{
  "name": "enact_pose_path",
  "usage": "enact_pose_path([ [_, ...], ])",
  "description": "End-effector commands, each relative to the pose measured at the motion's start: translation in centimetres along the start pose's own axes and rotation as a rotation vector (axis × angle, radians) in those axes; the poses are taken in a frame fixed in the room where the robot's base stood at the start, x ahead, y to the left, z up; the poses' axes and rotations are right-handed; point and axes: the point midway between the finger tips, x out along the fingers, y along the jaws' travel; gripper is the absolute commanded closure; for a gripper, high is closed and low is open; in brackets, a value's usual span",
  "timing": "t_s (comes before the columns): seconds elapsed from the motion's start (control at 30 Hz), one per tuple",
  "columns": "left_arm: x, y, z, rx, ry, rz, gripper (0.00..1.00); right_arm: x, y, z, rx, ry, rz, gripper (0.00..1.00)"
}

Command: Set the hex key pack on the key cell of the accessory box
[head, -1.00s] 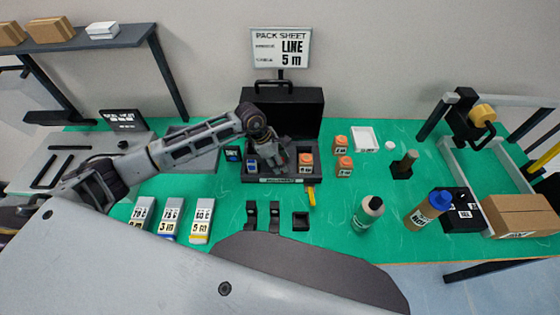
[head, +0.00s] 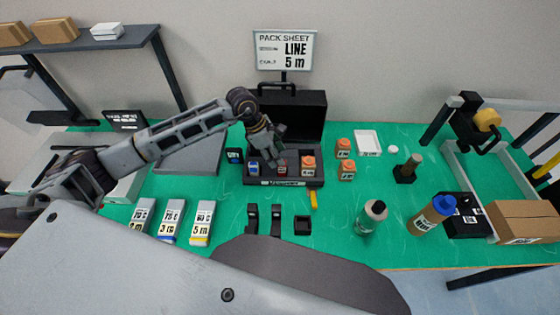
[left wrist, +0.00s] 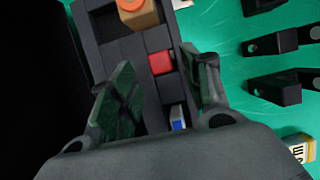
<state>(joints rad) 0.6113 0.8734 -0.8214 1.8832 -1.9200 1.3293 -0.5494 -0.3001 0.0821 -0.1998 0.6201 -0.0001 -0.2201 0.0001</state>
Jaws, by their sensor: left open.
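The accessory box (head: 318,182) is an open black case with its lid raised behind. In its tray a small red block (head: 282,169) sits between a blue item (head: 253,168) on the left and an orange-topped brown box (head: 308,164) on the right. The red block may be the hex key pack; I cannot read its label. My left gripper (head: 277,145) is above the tray, open and empty. In the left wrist view the open fingers (left wrist: 160,90) frame the red block (left wrist: 160,62), apart from it. My right gripper is not in view.
Two orange-topped boxes (head: 344,147) and a white tray (head: 368,143) stand right of the case. Black holders (head: 276,220) and labelled packs (head: 202,222) stand in front. A bottle (head: 371,218) is at front right.

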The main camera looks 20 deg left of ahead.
Motion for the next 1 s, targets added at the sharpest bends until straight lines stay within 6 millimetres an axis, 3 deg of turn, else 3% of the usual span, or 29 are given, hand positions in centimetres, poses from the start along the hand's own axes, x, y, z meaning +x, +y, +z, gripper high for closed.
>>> enact_pose_path([
  [0.2, -3.2, 0.1, -0.1, 0.0, 0.001, 0.003, 0.52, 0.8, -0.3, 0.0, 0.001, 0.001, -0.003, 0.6],
  [0.43, -5.6, 0.1, -0.1, 0.0, 0.001, 0.002, 0.52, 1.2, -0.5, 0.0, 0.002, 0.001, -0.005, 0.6],
  [1.0, -6.3, 0.0, 0.0, 0.0, 0.0, 0.0, 0.52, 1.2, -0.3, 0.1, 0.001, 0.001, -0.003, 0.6],
])
